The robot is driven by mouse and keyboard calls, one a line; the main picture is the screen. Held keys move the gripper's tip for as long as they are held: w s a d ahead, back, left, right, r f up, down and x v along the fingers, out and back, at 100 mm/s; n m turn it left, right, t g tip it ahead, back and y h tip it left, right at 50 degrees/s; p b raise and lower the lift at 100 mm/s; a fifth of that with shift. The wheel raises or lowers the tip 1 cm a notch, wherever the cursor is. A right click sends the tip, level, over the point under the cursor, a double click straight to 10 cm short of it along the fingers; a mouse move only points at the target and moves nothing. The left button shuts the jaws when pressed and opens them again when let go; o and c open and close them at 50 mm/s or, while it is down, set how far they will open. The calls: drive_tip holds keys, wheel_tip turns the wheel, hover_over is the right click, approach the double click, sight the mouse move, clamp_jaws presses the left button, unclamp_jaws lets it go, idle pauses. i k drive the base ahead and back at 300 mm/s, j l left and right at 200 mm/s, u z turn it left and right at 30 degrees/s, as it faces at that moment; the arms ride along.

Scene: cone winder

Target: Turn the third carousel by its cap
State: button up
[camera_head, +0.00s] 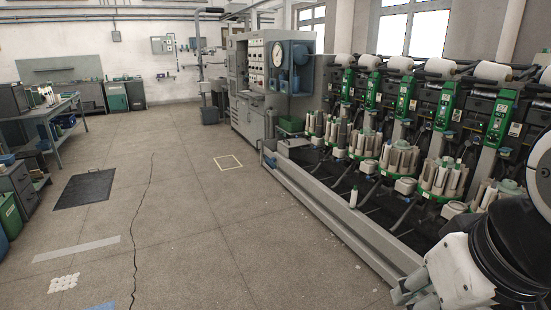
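The cone winder runs along the right side with a row of carousels. Each is a ring of pale upright tubes on a green base. One carousel (397,157) stands mid-row. Another (443,178) is nearer, with a white bobbin standing in it. The nearest one (497,194) has a pale green domed cap (511,186) and is partly hidden by my arm. I cannot tell from this view which counts as the third. My white and black arm fills the lower right corner. Grey parts at its left end look like my gripper (405,290); its fingers are unclear. It is apart from the carousels.
A low grey rail (335,220) edges the winder's front. A white bobbin (353,197) stands just inside it. A control cabinet (262,85) stands at the far end. The floor left of the rail is open. Benches line the left side.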

sight(371, 143)
drive_tip(key=i, duration=4.1)
drive_tip(key=i+j+z, duration=0.1)
drive_tip(key=i+z, duration=0.15)
drive_tip(key=i, duration=0.3)
drive_tip(key=i+j+z, duration=0.3)
drive_tip(key=i, duration=0.2)
drive_tip(key=i+l, duration=0.05)
drive_tip(key=l, duration=0.05)
